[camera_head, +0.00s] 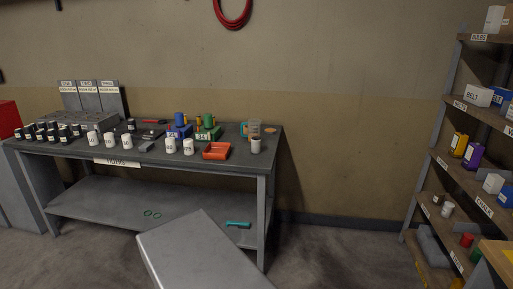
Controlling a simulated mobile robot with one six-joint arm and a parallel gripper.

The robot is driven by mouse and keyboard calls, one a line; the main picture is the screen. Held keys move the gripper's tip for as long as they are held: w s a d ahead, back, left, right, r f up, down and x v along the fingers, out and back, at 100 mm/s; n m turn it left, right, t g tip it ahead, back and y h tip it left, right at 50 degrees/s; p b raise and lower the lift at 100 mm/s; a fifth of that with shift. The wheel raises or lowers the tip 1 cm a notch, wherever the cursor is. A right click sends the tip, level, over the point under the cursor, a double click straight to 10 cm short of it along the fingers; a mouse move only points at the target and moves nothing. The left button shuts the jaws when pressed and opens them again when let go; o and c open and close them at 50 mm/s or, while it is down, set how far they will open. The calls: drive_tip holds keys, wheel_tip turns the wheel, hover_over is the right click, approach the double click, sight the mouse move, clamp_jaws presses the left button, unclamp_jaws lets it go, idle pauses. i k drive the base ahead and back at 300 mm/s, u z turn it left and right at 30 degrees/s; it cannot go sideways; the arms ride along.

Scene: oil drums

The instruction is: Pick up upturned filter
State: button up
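Several small cylinders that look like filters stand on the grey workbench (160,160). Dark ones with light labels stand in a group at the left end, one of them a dark filter (63,132). White ones stand along the front edge, including a white filter (187,147) near the middle. A pale cylinder (256,147) stands apart near the right end and has a darker top. It may be the upturned filter, but it is too small to tell. A label (117,162) on the bench's front edge seems to read FILTERS. My gripper is not in view.
A red-orange tray (216,151) and blue and green holders stand among the filters. A teal object (238,224) lies on the lower shelf. A shelving unit (437,150) with boxes stands at the right. A grey slab covers the bottom centre. Floor right of the bench is clear.

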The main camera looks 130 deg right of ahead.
sight(255, 141)
drive_tip(key=z, duration=4.75)
drive_tip(key=i, duration=0.15)
drive_tip(key=u, duration=2.95)
drive_tip(key=k, duration=0.15)
drive_tip(key=z, duration=1.6)
drive_tip(key=k, duration=0.65)
drive_tip(key=u, duration=0.2)
drive_tip(key=i, duration=0.35)
drive_tip(key=z, duration=0.05)
